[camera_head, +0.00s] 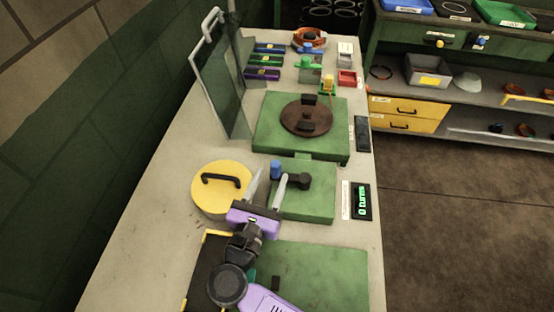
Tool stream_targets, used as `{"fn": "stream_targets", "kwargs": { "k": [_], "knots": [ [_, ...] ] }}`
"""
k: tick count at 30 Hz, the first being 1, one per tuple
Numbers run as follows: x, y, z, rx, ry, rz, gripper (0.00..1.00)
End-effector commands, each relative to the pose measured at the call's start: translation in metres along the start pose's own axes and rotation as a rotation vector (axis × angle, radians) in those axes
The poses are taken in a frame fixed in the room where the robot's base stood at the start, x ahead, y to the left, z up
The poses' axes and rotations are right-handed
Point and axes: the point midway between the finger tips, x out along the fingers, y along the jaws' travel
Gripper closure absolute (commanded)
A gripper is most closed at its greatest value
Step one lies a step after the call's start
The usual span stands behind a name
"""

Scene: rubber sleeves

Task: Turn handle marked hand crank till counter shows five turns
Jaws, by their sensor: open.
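The hand crank is a black arm (295,181) on a green base plate (318,205), with an upright blue handle (276,169) at its left end. The counter (361,201) to the right of the plate reads "0 turns" in green digits. My gripper (272,176), purple with two pale fingers, is open just on the near side of the blue handle. The fingertips reach close to the handle, and the right finger covers part of its lower end. I cannot tell whether the handle stands between the fingers or whether they touch it.
A yellow round lid (221,188) with a black handle lies just left of my gripper. Beyond the crank is a green plate (268,143) with a brown disc (306,118). A clear upright panel (216,90) stands at the left. A green shelf unit stands at the right.

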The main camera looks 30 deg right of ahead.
Motion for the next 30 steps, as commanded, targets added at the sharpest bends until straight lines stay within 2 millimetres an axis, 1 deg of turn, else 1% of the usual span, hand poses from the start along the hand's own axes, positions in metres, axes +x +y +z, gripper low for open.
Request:
{"fn": "stream_targets", "kwargs": {
  "k": [3,9,13,18,26,27,29,30],
  "knots": [
    [0.016,-0.001,0.004,0.001,-0.001,-0.004,0.54],
    [0.048,-0.001,0.004,-0.001,-0.001,-0.004,0.54],
    [0.063,-0.001,0.003,-0.002,-0.001,-0.003,0.54],
    [0.072,-0.001,0.001,-0.001,-0.001,0.0,0.54],
    [0.073,-0.001,0.001,-0.001,-0.001,0.0,0.54],
    [0.073,-0.001,0.001,-0.001,-0.001,0.0,0.62],
    [0.073,-0.001,0.001,-0.001,-0.001,0.0,0.73],
    [0.073,-0.001,0.001,-0.001,-0.001,0.0,0.81]
  ]
}}
